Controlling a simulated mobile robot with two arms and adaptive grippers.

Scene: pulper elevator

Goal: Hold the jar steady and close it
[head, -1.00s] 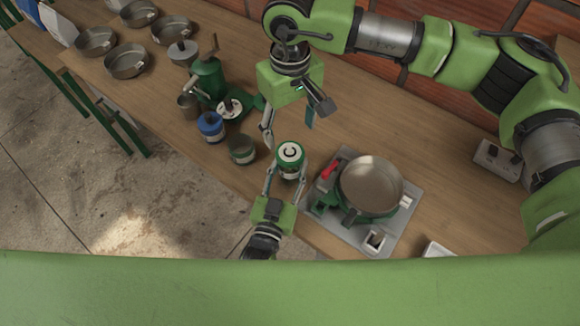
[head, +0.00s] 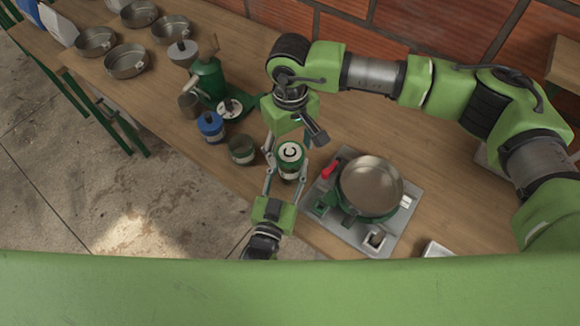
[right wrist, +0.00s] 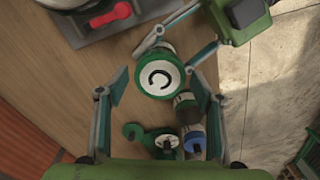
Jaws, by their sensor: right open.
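The jar (head: 290,164) stands upright near the table's front edge. Its green top has a white disc with a black C, also seen in the right wrist view (right wrist: 158,77). Whether the top is tight cannot be told. My left gripper (head: 285,178) reaches in from the front, its fingers closed against the jar's two sides; it also shows in the right wrist view (right wrist: 176,52). My right gripper (head: 288,142) is open just behind and above the jar. In the right wrist view its spread fingers (right wrist: 158,100) lie either side of the jar, apart from it.
A stove with a pan (head: 371,186) stands close to the jar's right. A dark green jar (head: 242,150), a blue-lidded jar (head: 211,126) and a green hand-cranked device (head: 207,80) stand to the left. Several metal pans (head: 126,61) are at the far left. A brick wall (head: 420,35) borders the back.

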